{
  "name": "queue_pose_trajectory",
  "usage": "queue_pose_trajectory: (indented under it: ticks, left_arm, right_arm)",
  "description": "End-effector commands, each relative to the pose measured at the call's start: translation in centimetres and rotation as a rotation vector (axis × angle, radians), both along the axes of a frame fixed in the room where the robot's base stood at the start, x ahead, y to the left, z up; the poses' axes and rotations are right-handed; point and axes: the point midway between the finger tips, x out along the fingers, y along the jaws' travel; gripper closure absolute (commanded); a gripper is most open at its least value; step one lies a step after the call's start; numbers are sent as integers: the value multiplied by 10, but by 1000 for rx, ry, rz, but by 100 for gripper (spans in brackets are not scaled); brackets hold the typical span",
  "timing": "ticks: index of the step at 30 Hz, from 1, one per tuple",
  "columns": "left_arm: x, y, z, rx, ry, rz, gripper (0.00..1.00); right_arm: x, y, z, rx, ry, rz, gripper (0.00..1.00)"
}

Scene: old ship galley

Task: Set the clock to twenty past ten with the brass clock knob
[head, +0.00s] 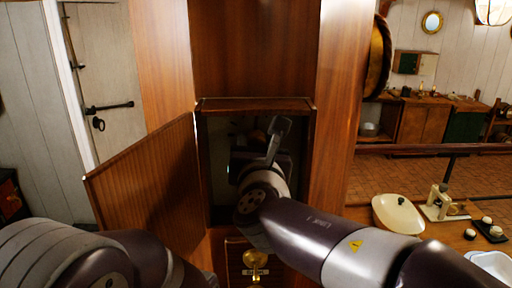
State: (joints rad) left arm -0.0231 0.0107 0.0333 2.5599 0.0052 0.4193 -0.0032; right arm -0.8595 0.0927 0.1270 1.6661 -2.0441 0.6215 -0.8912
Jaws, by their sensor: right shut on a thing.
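My right gripper (252,152) reaches into the open compartment of the wooden case, its fingers pointing away and largely hidden by its own wrist. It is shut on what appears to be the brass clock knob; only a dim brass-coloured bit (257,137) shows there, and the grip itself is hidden. A round brass-rimmed body (378,57), possibly the clock, hangs on the right side of the case, seen almost edge-on. Its face and hands cannot be read. My left arm enters at the bottom left, its gripper out of view.
The compartment's door (150,190) stands open to the left. At right, a wooden table holds a cream dish (398,214) and small items. The case's frame closely borders my right gripper.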

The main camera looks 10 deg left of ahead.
Motion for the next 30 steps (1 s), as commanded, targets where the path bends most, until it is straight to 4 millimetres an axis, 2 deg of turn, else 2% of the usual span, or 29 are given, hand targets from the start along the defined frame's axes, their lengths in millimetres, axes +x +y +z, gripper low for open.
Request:
queue_pose_trajectory:
  ticks: [8, 15, 30]
  left_arm:
    - [0, 0, -40, 0, 0, 0, 64]
    - [0, 0, -75, 0, 0, 0, 64]
    - [0, 0, -131, 0, 0, 0, 64]
  right_arm:
    - [-1, 0, -8, 167, 45, 2, 86]
    - [-1, 1, -8, 383, 106, 2, 86]
    - [-1, 1, -6, 840, 239, 1, 86]
